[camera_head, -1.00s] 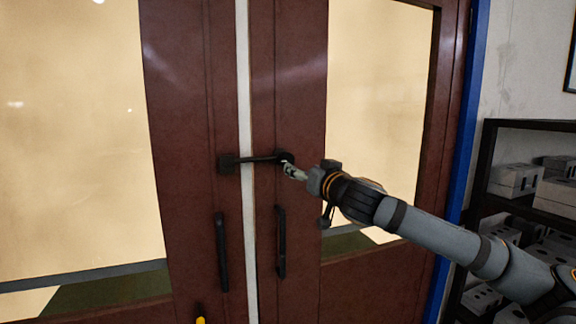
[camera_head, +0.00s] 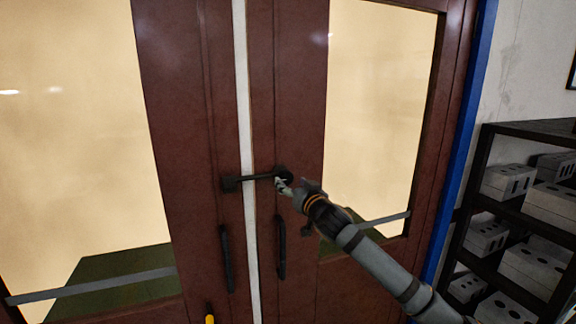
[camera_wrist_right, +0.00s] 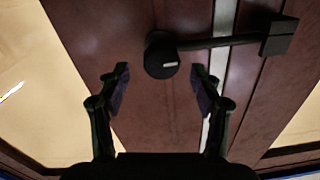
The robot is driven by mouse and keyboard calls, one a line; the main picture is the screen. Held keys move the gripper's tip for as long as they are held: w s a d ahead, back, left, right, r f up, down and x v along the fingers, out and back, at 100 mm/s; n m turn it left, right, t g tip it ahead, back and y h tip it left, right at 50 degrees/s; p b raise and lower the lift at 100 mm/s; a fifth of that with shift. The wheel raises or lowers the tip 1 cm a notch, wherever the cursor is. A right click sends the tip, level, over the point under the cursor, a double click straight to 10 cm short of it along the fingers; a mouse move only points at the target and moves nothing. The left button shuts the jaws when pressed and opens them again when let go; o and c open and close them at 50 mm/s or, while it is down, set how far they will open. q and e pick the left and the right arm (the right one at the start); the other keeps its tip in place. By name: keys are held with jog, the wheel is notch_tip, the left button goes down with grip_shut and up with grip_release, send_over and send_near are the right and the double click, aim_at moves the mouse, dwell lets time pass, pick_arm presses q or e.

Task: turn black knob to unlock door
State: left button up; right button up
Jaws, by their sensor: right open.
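The black knob (camera_head: 285,173) sits on the right door leaf, at the right end of a black bar latch (camera_head: 256,177) that spans the gap between the leaves. The bar lies about level and ends in a black block on the left leaf. My right gripper (camera_head: 281,186) is just in front of and below the knob, partly covering it. In the right wrist view the round knob (camera_wrist_right: 161,55) shows between and slightly beyond the open fingertips (camera_wrist_right: 161,76). The gap to it is hard to judge. The left gripper is out of view.
The dark red double door (camera_head: 185,130) has large glass panes and two black vertical pull handles (camera_head: 227,258) below the latch. A shelf (camera_head: 540,130) with grey blocks stands at the right. A small yellow-topped item (camera_head: 210,319) shows at the bottom edge.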

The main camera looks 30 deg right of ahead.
aim_at(287, 180)
jog(key=shift+p+x, duration=0.55)
jog(key=shift+x, duration=0.5)
jog(key=shift+w, duration=0.6)
grip_shut()
